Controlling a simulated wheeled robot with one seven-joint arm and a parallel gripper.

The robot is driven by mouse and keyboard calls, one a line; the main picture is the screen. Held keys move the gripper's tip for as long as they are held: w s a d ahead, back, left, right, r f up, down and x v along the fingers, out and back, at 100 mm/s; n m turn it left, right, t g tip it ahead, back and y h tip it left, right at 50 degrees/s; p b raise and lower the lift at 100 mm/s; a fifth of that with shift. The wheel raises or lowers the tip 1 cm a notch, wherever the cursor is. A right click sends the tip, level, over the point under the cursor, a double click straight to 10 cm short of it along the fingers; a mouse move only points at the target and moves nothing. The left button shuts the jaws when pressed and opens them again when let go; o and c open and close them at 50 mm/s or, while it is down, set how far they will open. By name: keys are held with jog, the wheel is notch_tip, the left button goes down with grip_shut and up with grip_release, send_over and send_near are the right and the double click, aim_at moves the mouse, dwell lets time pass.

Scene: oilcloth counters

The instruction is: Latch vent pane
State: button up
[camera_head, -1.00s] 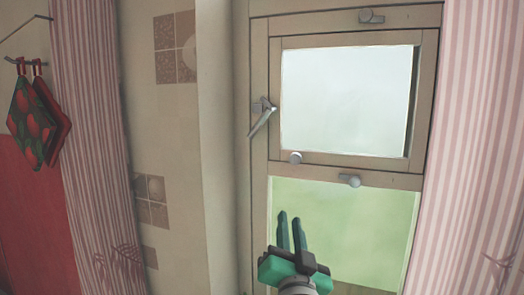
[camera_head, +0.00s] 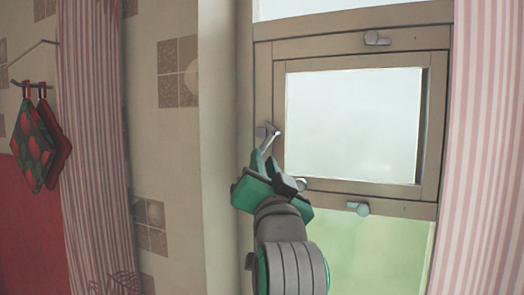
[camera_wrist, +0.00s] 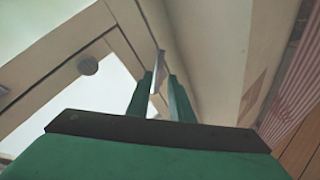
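The vent pane (camera_head: 355,120) is a small framed pane in the upper window, and it looks flush or nearly flush with its frame. A grey lever handle (camera_head: 268,142) sits on the left frame member and slants down to the left. Its lower end is hidden by my gripper in the head view. My gripper (camera_head: 262,165) is raised to the handle from below. In the wrist view the handle (camera_wrist: 157,70) stands between my two green fingers (camera_wrist: 160,98), which are apart. I cannot tell whether either finger touches it.
A round knob (camera_head: 300,184) is at the pane's lower left, close beside my gripper; it also shows in the wrist view (camera_wrist: 87,65). Turn catches sit above (camera_head: 376,38) and below (camera_head: 357,208) the pane. Striped curtains (camera_head: 92,130) and pot holders (camera_head: 40,145) hang at left.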

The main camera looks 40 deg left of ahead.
aim_at(261, 146)
jog(key=shift+x, duration=3.1)
